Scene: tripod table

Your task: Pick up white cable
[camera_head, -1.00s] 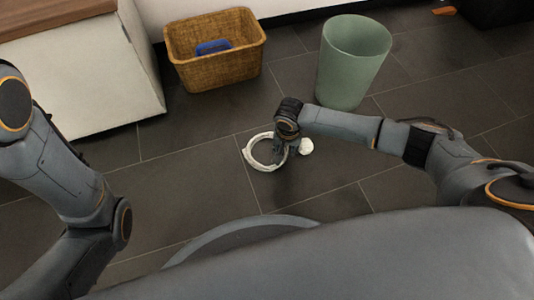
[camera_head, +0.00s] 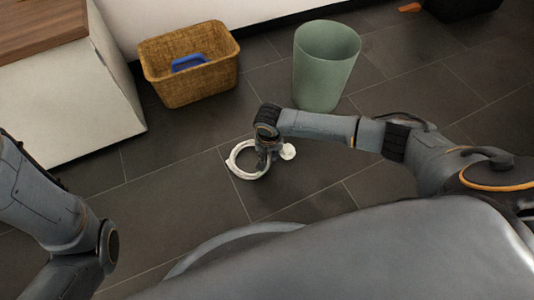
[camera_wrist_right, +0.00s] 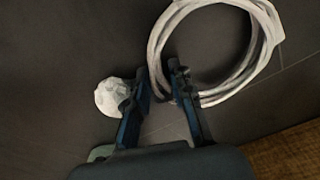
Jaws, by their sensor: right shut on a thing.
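The white cable (camera_head: 232,162) lies in a round coil on the dark floor tiles. In the right wrist view the coil (camera_wrist_right: 157,48) fills the upper middle and right. My right gripper (camera_head: 264,163) points down at the right side of the coil. In the wrist view its two fingers (camera_wrist_right: 162,82) are on either side of the cable strands at the coil's near left, shut on them. I cannot tell whether the coil is off the floor. My left arm shows at the left edge, but its gripper is out of view.
A crumpled white ball (camera_head: 288,151) lies just right of my right gripper. A wicker basket (camera_head: 190,85) with a blue-handled item stands behind, left of a green bin (camera_head: 322,75). A white cabinet (camera_head: 60,100) is at the left. Floor left of the coil is clear.

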